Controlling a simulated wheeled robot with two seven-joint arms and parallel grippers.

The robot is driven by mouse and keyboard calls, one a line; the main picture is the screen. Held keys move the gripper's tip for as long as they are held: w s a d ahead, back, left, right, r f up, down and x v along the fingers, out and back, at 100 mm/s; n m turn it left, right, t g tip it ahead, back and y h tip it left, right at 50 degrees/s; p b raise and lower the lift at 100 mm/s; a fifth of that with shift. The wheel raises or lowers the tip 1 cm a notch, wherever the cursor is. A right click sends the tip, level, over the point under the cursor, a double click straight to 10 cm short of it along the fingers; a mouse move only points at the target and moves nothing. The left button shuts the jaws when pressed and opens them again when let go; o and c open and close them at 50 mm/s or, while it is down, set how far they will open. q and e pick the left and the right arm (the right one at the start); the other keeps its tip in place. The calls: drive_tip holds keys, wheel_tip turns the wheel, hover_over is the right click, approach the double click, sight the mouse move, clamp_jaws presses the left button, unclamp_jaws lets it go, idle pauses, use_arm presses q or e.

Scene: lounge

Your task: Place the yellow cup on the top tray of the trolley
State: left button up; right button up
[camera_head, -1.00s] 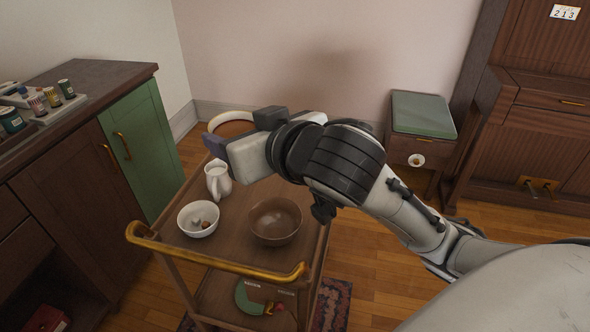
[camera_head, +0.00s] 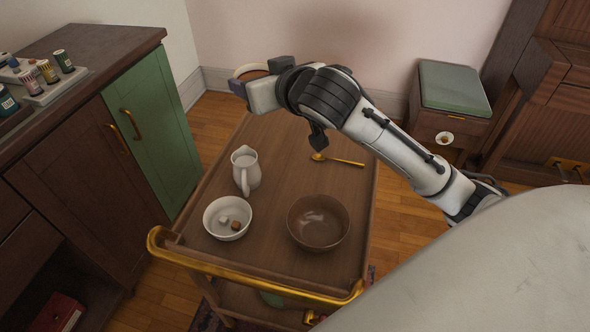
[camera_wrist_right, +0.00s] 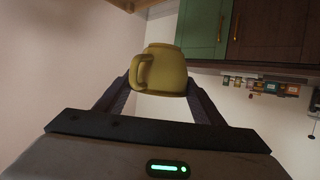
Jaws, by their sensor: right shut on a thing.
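The yellow cup (camera_wrist_right: 163,72) is between the two fingers of my right gripper (camera_wrist_right: 158,88) in the right wrist view, its handle to the left; that picture is upside down. In the head view the cup's rim and brownish inside (camera_head: 251,71) show at the end of my right gripper (camera_head: 247,82), partly hidden by it. My right gripper is shut on the cup, near the far end of the trolley. I cannot tell its exact height. The trolley's top tray (camera_head: 285,170) is brown wood. My left gripper is not in view.
On the top tray stand a white jug (camera_head: 246,170), a white bowl (camera_head: 227,218) with small cubes, a brown bowl (camera_head: 318,223) and a golden spoon (camera_head: 340,160). A gold handle (camera_head: 255,272) spans the near end. The tray's far middle is clear. A green-doored cabinet (camera_head: 150,140) stands left.

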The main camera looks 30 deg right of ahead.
drive_tip(key=w+d+f+m+h+b, duration=0.1)
drive_tip(key=w+d+f, duration=0.35)
drive_tip(key=d, duration=0.25)
drive_tip(key=w+d+f+h+b, duration=0.1)
drive_tip(key=w+d+f, duration=0.2)
drive_tip(key=d+f, duration=0.3)
hover_over(297, 134)
wheel_tip(297, 134, down, 3)
drive_tip(key=shift+f+b, duration=1)
drive_tip(key=shift+f, duration=1.9)
drive_tip(key=shift+f, duration=0.2)
drive_tip(key=o, duration=1.2)
drive_tip(key=shift+c, duration=0.2)
drive_tip(key=shift+r, duration=0.1)
